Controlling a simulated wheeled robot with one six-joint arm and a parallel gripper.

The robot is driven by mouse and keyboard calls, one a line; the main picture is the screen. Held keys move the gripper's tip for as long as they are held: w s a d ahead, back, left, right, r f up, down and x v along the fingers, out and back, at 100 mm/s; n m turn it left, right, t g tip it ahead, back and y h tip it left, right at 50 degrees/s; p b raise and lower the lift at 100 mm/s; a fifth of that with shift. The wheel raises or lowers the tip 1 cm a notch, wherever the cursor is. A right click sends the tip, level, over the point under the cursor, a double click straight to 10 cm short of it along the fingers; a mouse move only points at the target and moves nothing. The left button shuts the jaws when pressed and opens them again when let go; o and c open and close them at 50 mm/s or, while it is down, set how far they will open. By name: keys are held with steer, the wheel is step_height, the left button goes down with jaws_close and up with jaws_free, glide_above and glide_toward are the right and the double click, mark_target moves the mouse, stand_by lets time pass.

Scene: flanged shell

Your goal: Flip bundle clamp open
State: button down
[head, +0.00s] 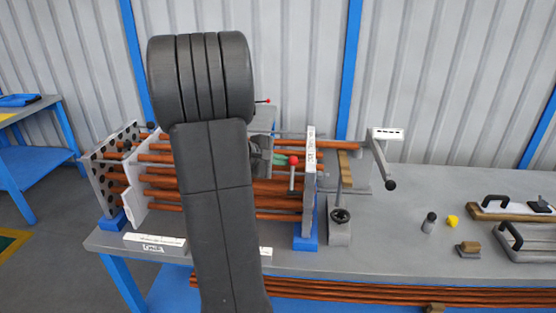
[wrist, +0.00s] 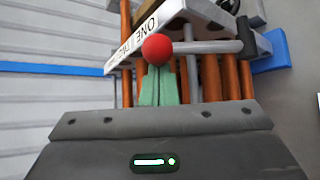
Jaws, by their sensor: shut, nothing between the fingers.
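The bundle clamp's lever shows as a grey bar with a red ball knob (head: 293,160) beside the white end plate of the tube rack. In the head view its stem hangs down from the knob. In the wrist view the red knob (wrist: 157,48) is just beyond my fingertips, and the grey bar (wrist: 205,47) runs right from it to a dark end. My gripper (wrist: 158,70) has green fingers, shut and empty, pointing at the knob. I cannot tell whether they touch it. In the head view only a bit of my gripper (head: 281,160) shows; my arm hides the rest and part of the rack.
Copper tubes (head: 160,183) run through upright plates on the grey bench (head: 380,240). A crank with a black knob (head: 390,185) stands right of the rack. A second small red knob (head: 267,101) shows behind.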

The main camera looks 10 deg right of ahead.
steer(key=shift+f+b, duration=0.1)
steer(key=shift+b, duration=0.7)
steer(key=shift+s+a+b, duration=0.1)
steer(key=shift+s+b, duration=0.05)
steer(key=shift+b, duration=0.3)
